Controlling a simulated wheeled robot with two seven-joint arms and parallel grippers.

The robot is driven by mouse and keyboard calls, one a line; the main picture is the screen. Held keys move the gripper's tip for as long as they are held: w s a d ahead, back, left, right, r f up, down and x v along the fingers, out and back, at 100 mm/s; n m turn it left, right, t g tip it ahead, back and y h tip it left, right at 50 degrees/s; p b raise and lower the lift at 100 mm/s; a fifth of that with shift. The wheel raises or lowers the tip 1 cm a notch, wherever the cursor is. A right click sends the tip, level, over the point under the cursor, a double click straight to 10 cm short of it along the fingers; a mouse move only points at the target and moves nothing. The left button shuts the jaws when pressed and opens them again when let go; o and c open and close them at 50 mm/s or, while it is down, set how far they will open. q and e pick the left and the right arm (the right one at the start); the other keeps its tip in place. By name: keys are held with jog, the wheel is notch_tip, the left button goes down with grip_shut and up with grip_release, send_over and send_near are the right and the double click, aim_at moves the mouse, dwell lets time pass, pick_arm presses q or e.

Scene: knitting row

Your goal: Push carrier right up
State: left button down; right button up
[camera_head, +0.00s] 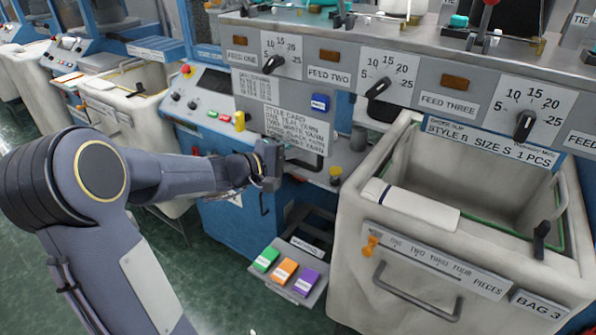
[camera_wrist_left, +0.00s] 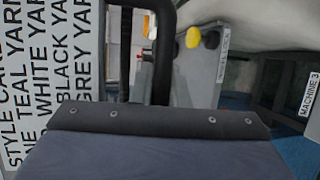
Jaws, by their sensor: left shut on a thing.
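My left gripper (camera_head: 270,166) is at the front of the blue knitting machine (camera_head: 236,225), below the style card panel. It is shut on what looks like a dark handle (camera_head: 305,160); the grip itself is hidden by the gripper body. In the left wrist view, a black curved bar (camera_wrist_left: 165,55) rises just beyond the gripper's grey body (camera_wrist_left: 160,148), and the fingertips are hidden. I cannot make out which part is the right carrier. My right gripper is not in view.
A large canvas bag (camera_head: 400,255) on the right holds a label strip and handle. Feed dials (camera_head: 390,80) line the upper panel. Green, orange and purple blocks (camera_head: 286,271) sit on a low tray. A yellow knob (camera_wrist_left: 193,38) is near the gripper. Green floor lies open at left.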

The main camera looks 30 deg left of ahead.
aim_at(286, 39)
pick_arm(q)
notch_tip(286, 39, up, 27)
jog(key=p, duration=1.2)
jog(key=shift+f, duration=0.1)
jog(key=c, duration=1.5)
grip_release()
jog(key=shift+o, duration=0.5)
jog(key=shift+s+a+f, duration=0.1)
jog(key=shift+s+a, duration=0.2)
jog(key=shift+s, duration=0.15)
jog(key=b+v, duration=0.2)
jog(key=v, duration=0.5)
